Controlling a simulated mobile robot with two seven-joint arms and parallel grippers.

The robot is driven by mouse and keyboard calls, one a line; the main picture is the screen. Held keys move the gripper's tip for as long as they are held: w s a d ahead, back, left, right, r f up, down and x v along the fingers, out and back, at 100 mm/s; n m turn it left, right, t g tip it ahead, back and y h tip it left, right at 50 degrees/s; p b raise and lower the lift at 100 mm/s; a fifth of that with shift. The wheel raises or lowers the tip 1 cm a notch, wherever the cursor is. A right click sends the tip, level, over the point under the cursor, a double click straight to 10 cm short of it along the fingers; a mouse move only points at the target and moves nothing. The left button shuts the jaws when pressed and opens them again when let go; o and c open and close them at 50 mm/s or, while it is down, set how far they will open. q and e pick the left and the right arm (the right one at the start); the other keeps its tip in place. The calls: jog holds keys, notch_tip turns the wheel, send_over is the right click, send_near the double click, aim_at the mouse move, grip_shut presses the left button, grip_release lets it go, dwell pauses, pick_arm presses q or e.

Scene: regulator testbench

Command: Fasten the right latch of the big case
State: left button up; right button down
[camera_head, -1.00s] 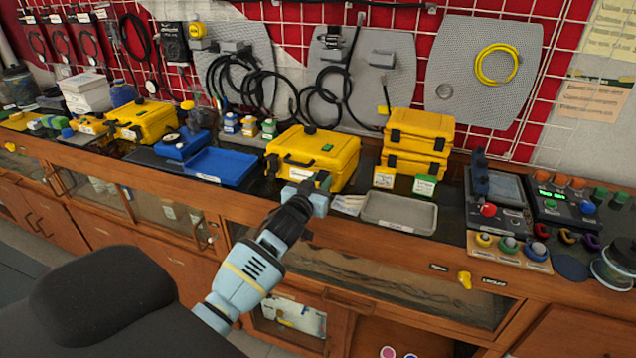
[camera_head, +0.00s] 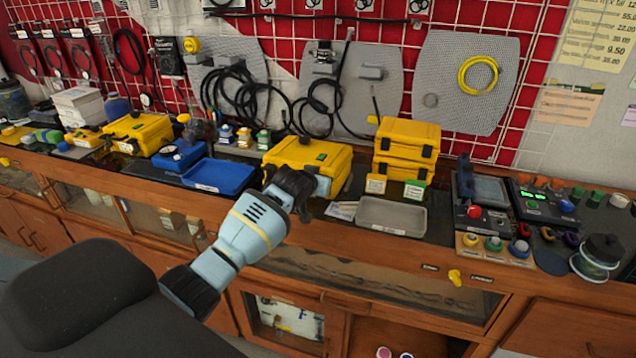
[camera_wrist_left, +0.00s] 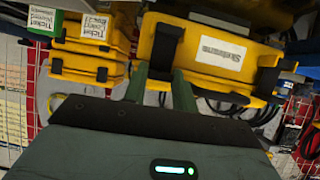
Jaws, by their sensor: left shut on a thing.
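The big yellow case (camera_head: 285,155) stands closed on the bench in the head view. In the left wrist view the case (camera_wrist_left: 208,73) appears upside down with a white label. Its right latch (camera_wrist_left: 165,48), a dark piece, is between the fingertips of my left gripper (camera_wrist_left: 160,75), which is shut on it. The other latch (camera_wrist_left: 268,78) of the case is apart from the fingers. In the head view my left gripper (camera_head: 320,186) is at the right front of the case and hides the right latch. My right gripper is not in view.
Smaller stacked yellow cases (camera_head: 408,143) stand just right of the big case. A grey tray (camera_head: 390,216) is in front of them, and a blue tray (camera_head: 218,177) is to the left. Cables hang on the wall panels behind.

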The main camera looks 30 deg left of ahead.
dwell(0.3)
pick_arm(q)
jog(key=o, duration=1)
jog(key=shift+s+f, duration=0.1)
